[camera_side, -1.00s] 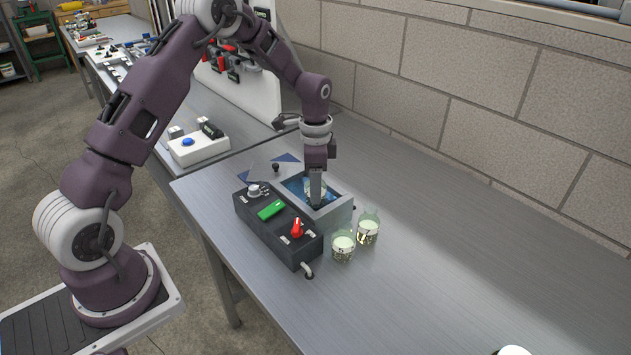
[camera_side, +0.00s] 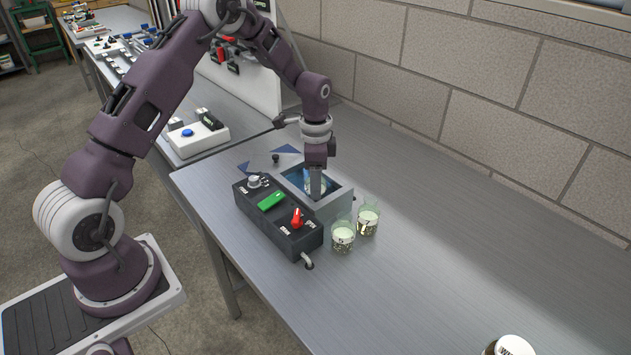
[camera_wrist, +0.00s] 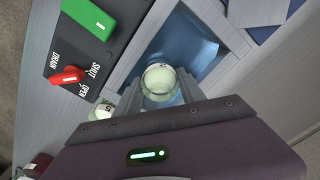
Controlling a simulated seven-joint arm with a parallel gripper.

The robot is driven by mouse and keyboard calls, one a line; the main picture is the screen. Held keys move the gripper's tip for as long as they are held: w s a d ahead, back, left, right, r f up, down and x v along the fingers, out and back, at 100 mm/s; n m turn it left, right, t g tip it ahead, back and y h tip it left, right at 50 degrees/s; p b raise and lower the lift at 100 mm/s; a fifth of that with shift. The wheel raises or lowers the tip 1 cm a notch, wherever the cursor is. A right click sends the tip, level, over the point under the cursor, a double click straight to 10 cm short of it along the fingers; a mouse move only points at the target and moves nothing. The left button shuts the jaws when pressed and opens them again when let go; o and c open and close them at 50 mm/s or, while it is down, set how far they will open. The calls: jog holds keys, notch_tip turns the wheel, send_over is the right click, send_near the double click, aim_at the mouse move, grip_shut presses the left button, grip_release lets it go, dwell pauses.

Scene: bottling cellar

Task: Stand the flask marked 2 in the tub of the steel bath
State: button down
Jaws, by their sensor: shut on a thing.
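The steel bath (camera_side: 335,207) stands on the bench, its tub (camera_side: 295,180) holding blue liquid. My gripper (camera_side: 316,193) points down into the tub and is shut on a clear flask with pale contents. In the wrist view the held flask (camera_wrist: 160,80) shows between the fingers, over or in the blue liquid of the tub (camera_wrist: 190,45). Its mark is not readable, and whether its base touches the tub floor is hidden. Two similar flasks stand on the bench outside the bath, a nearer one (camera_side: 343,238) and a farther one (camera_side: 367,221); their marks are too small to read surely.
A dark control box (camera_side: 270,222) with a green switch (camera_side: 271,201) and a red knob (camera_side: 297,217) adjoins the bath's left side. A white-lidded jar (camera_side: 513,346) is at the bottom edge. The bench right of the flasks is clear, up to the block wall (camera_side: 510,120).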

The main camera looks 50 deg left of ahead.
jog(key=shift+f, duration=0.2)
jog(key=c, duration=0.6)
grip_release()
jog(key=shift+o, duration=0.4)
jog(key=o, duration=0.3)
jog(key=shift+w+r, duration=0.1)
jog(key=shift+r, duration=1.55)
jog(key=shift+o, duration=0.4)
jog(key=shift+r, duration=1.35)
